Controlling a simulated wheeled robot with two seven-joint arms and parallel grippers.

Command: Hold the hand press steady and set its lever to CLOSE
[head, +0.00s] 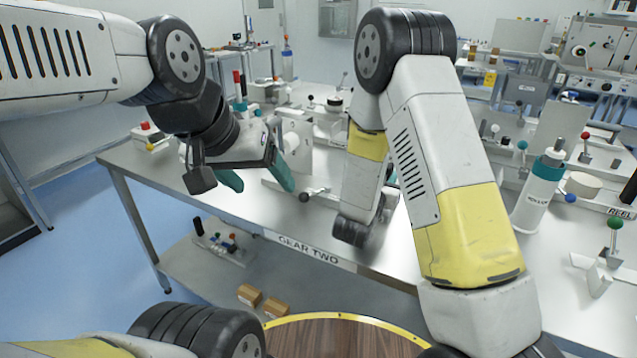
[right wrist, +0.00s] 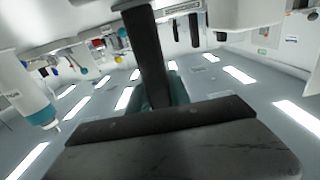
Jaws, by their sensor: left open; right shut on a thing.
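A white device with a short lever, which looks like the hand press (head: 293,140), stands on the metal table behind my left gripper. A lever with a dark round knob (head: 307,194) sticks out low at its front. My left gripper (head: 257,180) is open in front of it, with its teal fingers apart and nothing seen between them. My right forearm hangs down right of the press and hides most of my right gripper (head: 389,174). The right wrist view shows the dark right gripper body and bits of teal fingers (right wrist: 165,88). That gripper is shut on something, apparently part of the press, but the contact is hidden.
The metal table (head: 225,199) carries several levered devices behind and to the right. A white and teal bottle (head: 540,190) stands right of my right arm. The table's front left is bare.

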